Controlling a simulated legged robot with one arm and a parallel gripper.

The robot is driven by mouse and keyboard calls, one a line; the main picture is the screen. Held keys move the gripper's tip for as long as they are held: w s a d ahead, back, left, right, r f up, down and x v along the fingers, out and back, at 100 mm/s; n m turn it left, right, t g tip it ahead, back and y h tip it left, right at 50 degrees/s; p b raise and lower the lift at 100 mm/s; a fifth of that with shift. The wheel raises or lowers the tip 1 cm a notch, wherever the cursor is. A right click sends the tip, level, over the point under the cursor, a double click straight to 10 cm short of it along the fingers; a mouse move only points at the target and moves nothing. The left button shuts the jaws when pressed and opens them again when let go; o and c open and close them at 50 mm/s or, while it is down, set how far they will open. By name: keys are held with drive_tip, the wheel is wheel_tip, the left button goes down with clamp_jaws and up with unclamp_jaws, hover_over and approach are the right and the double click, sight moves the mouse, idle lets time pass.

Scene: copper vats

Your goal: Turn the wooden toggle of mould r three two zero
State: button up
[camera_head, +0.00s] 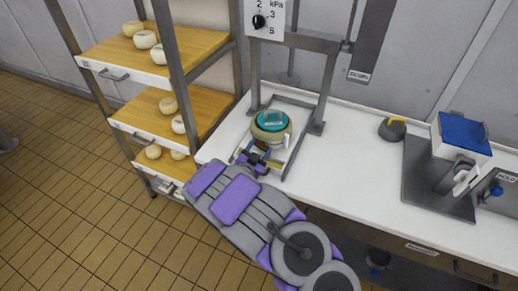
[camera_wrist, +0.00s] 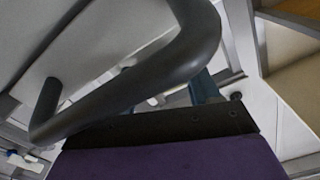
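A round cream mould (camera_head: 287,131) with a teal top (camera_head: 271,120) stands in the press frame on the white counter. A pale label lies on its top, too small to read. My gripper (camera_head: 258,158) is at the mould's near side, close to its lower edge. I cannot tell whether it touches the mould. A small brown patch shows between gripper and mould; I cannot tell whether it is the wooden toggle. The fingers are too small in the head view to show a gap. In the wrist view a dark curved bar (camera_wrist: 130,85) crosses close to the camera, and the fingertips are not clear.
The press frame's grey posts (camera_head: 327,85) rise around the mould, with a kPa dial (camera_head: 259,21) above. A wooden-shelved rack (camera_head: 160,50) with several pale rounds stands at the left. A blue-lidded box (camera_head: 462,130) and a small dark round object (camera_head: 391,130) stand at the right. Counter between is clear.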

drive_tip(key=c, duration=0.5)
drive_tip(key=shift+r+n+p, duration=0.2)
drive_tip(key=shift+n+p, duration=0.4)
drive_tip(key=shift+p, duration=0.55)
drive_tip(key=n+p, duration=0.3)
drive_tip(key=shift+f, duration=0.15)
drive_tip(key=o, duration=1)
drive_tip(key=shift+o, duration=0.2)
drive_tip(key=p+v, duration=0.2)
drive_tip(key=v, duration=1.5)
drive_tip(key=shift+s, duration=0.15)
drive_tip(key=shift+a, duration=0.1)
